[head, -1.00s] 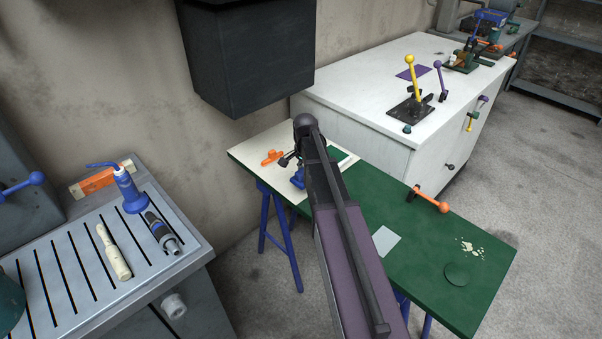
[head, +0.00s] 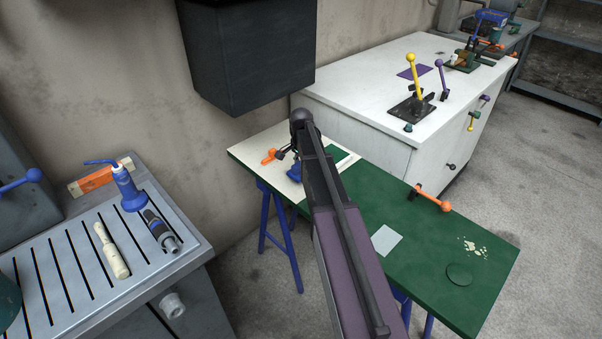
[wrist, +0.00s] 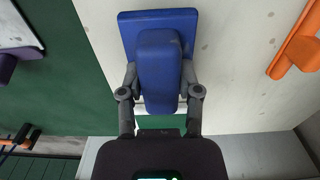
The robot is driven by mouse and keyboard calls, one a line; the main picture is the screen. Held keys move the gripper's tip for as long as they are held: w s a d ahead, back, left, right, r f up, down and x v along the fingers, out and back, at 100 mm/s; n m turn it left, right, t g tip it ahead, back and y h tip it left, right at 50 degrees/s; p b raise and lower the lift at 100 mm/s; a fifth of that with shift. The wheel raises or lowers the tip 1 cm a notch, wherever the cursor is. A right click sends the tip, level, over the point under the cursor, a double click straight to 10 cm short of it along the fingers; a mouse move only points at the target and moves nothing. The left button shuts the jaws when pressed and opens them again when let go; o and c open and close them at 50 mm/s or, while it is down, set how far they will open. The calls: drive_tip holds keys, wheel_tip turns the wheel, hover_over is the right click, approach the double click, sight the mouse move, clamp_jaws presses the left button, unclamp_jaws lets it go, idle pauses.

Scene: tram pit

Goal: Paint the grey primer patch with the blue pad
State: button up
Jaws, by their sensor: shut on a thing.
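The grey primer patch (head: 386,240) is a pale grey rectangle on the green part of the table, to the right of my arm. The blue pad (wrist: 160,48) has a flat base and a raised block grip. My gripper (wrist: 160,85) is shut on that grip, one finger on each side. In the head view the blue pad (head: 294,173) is partly hidden by my arm, over the table's cream end, away from the patch. I cannot tell whether it touches the surface.
The green tabletop (head: 425,270) carries an orange-handled clamp (head: 430,197) at its far edge, a green disc (head: 459,275) and pale flakes (head: 473,247). Another orange item (wrist: 298,45) lies beside the pad. A dark box (head: 250,65) hangs above; a white cabinet (head: 350,120) stands behind.

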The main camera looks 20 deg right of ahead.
drive_tip(key=shift+f+b, duration=0.7)
drive_tip(key=shift+f, duration=0.35)
drive_tip(key=shift+f, duration=0.15)
drive_tip(key=o, duration=1)
wheel_tip(320, 180, up, 14)
drive_tip(key=p, duration=1.3)
drive_tip(key=shift+s+f, duration=0.15)
drive_tip(key=s+a+n, duration=0.6)
drive_tip(key=s+a, duration=0.2)
drive_tip(key=s, duration=0.3)
drive_tip(key=s+a+n, duration=0.7)
drive_tip(key=s, duration=0.5)
drive_tip(key=shift+s+a+n, duration=0.2)
drive_tip(key=shift+a+n, duration=0.1)
drive_tip(key=shift+a, duration=0.05)
